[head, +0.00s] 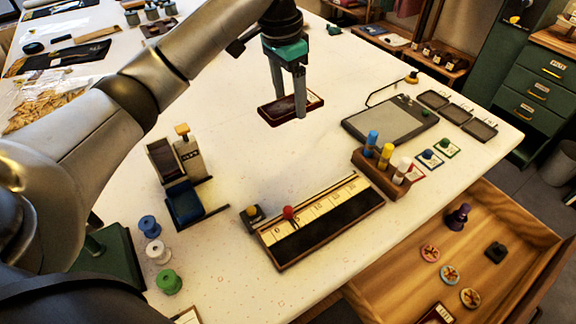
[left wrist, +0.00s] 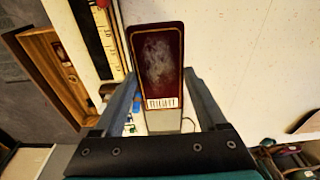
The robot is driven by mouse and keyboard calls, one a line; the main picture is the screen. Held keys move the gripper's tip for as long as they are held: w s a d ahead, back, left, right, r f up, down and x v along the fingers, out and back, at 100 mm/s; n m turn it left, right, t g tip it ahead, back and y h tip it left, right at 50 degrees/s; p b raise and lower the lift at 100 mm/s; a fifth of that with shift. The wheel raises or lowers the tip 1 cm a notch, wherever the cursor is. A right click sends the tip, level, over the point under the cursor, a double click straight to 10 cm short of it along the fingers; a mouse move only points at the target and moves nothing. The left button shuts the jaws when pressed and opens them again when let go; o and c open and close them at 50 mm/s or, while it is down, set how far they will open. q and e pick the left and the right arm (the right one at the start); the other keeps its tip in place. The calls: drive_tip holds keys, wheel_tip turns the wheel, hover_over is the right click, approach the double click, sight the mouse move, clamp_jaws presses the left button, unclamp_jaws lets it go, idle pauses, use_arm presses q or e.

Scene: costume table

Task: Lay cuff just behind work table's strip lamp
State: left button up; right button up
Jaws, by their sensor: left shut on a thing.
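The cuff is a flat dark red piece with a thin gold border (head: 313,101). In the left wrist view the cuff (left wrist: 158,60) fills the space between the fingers, with a pale lettered label at its near end. My left gripper (head: 290,106) points down and is shut on the cuff, over the middle of the white work table (head: 235,95). I cannot tell whether the cuff touches the table. A thin dark bent bar (head: 385,88) with a brass-topped base stands behind the grey panel; I cannot tell whether it is the strip lamp. My right gripper is out of view.
The grey panel (head: 385,122), a wooden block with colored bottles (head: 388,172) and a long ruled board (head: 318,222) stand right and front. Thread spools (head: 158,252) and a blue-trayed device (head: 185,203) stand left. An open drawer (head: 405,285) juts out at the lower right.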

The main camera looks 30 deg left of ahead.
sight(289, 172)
use_arm(q)
drive_tip(key=shift+w+a+r, duration=0.15)
drive_tip(key=shift+a, duration=0.05)
drive_tip(key=shift+f, duration=0.3)
wheel_tip(289, 172, down, 19)
drive_tip(key=b, duration=0.2)
drive_tip(key=shift+a+f+b, duration=0.1)
drive_tip(key=shift+f+b, duration=0.1)
drive_tip(key=shift+b, duration=0.15)
drive_tip(key=shift+f, duration=0.15)
drive_tip(key=o, duration=1.4)
drive_tip(key=shift+o, duration=0.2)
wheel_tip(289, 172, up, 12)
drive_tip(key=s+p, duration=0.1)
drive_tip(key=p, duration=0.1)
drive_tip(key=shift+a, duration=0.35)
drive_tip(key=shift+s, duration=0.1)
